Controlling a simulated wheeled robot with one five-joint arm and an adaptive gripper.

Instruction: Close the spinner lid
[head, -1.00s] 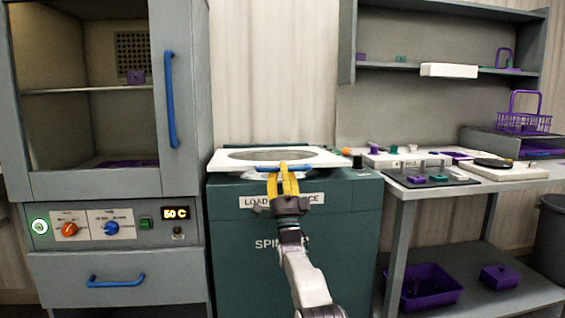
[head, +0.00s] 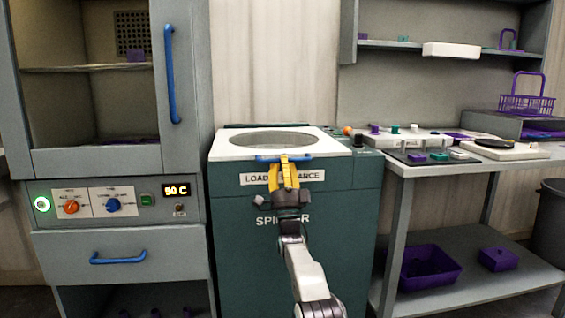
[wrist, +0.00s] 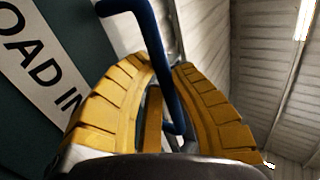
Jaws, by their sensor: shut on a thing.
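The spinner (head: 300,235) is a green cabinet with its lettering on the front. Its white lid (head: 230,148), with a grey round window (head: 272,139), lies flat over the top, with no clear gap showing at its front edge. The blue lid handle (head: 268,159) is at the lid's front edge. My gripper (head: 284,160) is at the handle with its yellow fingers shut on it. In the wrist view the blue bar (wrist: 150,50) of the handle runs between the two yellow fingers (wrist: 160,95). The fingers hide part of the handle.
A grey oven cabinet (head: 120,245) with blue handles stands close on the left. A grey bench (head: 385,230) stands on the right, holding an orange knob area, small parts and a purple basket (head: 527,104). A purple bin (head: 430,268) sits on its lower shelf.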

